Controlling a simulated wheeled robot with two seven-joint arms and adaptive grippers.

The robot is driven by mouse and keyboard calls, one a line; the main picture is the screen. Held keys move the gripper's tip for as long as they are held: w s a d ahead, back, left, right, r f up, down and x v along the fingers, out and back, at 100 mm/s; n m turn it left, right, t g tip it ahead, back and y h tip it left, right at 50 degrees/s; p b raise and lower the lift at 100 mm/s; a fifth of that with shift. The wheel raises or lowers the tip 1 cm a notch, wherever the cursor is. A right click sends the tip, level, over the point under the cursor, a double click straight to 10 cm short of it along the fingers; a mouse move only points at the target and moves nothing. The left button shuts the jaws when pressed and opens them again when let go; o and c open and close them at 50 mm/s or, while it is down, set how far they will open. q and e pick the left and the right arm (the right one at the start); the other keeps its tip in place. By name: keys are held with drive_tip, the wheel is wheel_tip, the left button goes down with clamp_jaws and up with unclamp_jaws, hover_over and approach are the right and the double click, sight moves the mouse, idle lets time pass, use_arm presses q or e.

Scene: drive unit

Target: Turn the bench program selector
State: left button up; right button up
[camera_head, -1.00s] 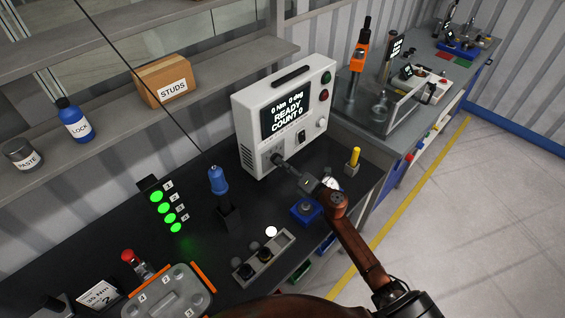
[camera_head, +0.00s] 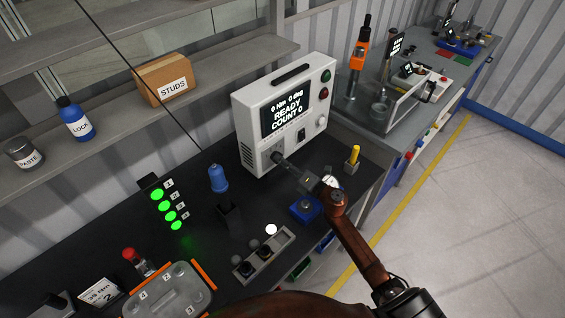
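The white bench controller (camera_head: 262,142) stands at the back of the black bench. Its screen (camera_head: 286,113) reads "0 Nm 0 deg READY COUNT 0". A dark switch (camera_head: 301,134) and a pale round knob (camera_head: 322,121) sit on its front below the screen. I cannot tell which control is the program selector. My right gripper (camera_head: 279,159) points at the lower front of the controller, left of and below that switch. Its narrow dark tips are at or very near the face and hide what lies behind them. Contact and finger opening cannot be made out. My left gripper is out of view.
A blue-topped tool (camera_head: 218,178) is by a black holder (camera_head: 229,214), left of the controller. Numbered green lamps (camera_head: 163,208) glow further left. A button box (camera_head: 263,256), blue fixture (camera_head: 305,209) and yellow-handled item (camera_head: 353,156) surround my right arm.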

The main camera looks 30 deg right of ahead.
drive_tip(key=v, duration=1.2)
idle(0.3)
